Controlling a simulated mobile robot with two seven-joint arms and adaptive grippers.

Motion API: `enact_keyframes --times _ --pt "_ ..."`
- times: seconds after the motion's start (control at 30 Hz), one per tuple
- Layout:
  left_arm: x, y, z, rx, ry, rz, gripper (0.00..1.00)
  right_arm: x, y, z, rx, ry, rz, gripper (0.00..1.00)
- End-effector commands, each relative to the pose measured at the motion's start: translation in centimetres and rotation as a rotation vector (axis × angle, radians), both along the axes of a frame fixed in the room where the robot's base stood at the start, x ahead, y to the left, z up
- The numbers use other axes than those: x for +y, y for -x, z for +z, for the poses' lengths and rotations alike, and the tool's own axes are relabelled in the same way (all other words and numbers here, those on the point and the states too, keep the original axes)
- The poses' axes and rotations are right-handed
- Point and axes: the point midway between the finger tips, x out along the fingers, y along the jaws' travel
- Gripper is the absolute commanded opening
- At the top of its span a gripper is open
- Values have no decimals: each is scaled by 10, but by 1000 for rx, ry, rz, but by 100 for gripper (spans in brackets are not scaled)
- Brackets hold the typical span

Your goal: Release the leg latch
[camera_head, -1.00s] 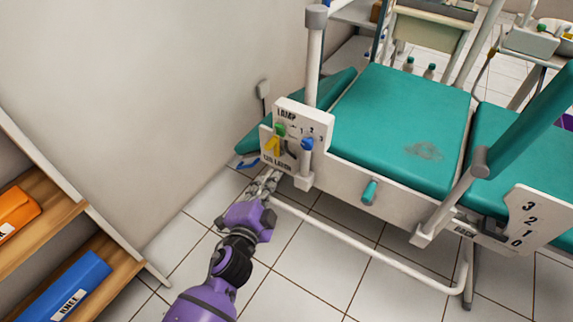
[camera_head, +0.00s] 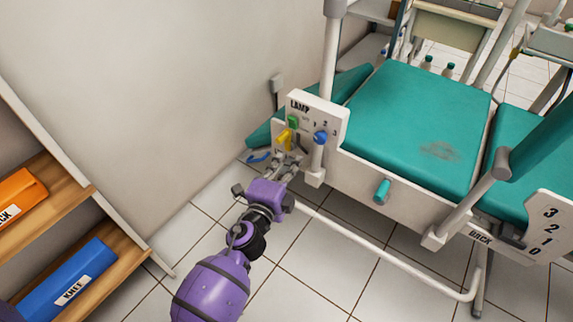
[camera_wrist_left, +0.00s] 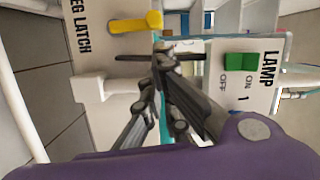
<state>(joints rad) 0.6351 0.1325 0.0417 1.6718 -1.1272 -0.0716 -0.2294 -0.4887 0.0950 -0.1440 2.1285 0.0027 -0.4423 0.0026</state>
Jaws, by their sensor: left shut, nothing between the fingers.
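The leg latch is a yellow lever (camera_head: 285,138) on the white panel at the near left corner of the green dental chair. In the left wrist view the yellow lever (camera_wrist_left: 136,23) lies sideways beside the words LEG LATCH. My left gripper (camera_head: 283,160) is shut and empty, just below the lever in the head view. In the wrist view its fingertips (camera_wrist_left: 163,50) are close to the lever's rounded end; I cannot tell whether they touch it. The right gripper is not in view.
A green LAMP switch (camera_wrist_left: 240,62) and a blue-knobbed lever (camera_head: 320,138) sit close by on the panel. A white floor rail (camera_head: 380,252) runs below the chair. A shelf with a blue KNEE box (camera_head: 68,283) stands at left. Tiled floor between is clear.

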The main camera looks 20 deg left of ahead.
Motion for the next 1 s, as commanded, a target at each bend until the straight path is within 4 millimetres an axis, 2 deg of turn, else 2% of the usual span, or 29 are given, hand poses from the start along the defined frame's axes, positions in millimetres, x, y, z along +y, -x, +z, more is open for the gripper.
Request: enact_keyframes --times 0.03,0.2,0.4,1.0 --pt "-1 -12 -1 -1 -2 -2 0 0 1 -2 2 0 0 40" --pt "-3 -41 -2 -1 -1 0 0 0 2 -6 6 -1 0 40" --pt "-5 -62 -3 0 1 0 0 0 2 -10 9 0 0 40" --pt "-3 -66 0 7 19 1 0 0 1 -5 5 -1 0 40"
